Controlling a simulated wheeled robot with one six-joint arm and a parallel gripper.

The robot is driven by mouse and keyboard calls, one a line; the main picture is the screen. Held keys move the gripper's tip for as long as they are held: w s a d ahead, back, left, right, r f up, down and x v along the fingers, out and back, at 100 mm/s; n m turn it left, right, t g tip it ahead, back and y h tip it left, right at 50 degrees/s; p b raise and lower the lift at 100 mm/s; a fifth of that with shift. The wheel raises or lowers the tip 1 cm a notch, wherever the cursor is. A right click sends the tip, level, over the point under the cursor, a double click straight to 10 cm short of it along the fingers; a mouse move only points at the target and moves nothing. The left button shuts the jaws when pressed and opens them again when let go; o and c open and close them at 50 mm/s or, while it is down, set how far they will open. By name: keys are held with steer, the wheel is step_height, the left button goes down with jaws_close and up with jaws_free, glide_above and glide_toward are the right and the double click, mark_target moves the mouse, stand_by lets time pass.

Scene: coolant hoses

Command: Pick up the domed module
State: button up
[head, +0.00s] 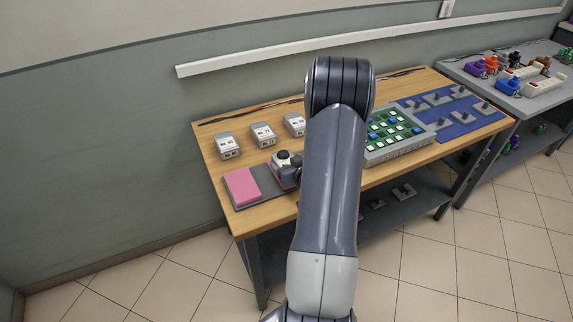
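I cannot pick out a domed module for certain in the head view. My arm crosses the middle of the picture and hides part of the table. The far end of my arm, with my gripper (284,179), shows as a small grey, white and black shape just right of a pink block. It is over or at a dark grey mat (267,187). Its fingers are too small and covered to make out, so I cannot tell whether they are open or hold anything.
The pink block (242,187) lies at the wooden table's (215,160) front left. Grey boxes (228,146) line its back. Right of my arm are a green-and-white gridded tray (398,132) and a blue mat with grey parts (462,127). A second table (480,85) holds coloured parts.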

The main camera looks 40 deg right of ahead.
steer(key=c, duration=1.1)
steer(key=shift+o, duration=0.2)
steer(key=shift+r, duration=0.1)
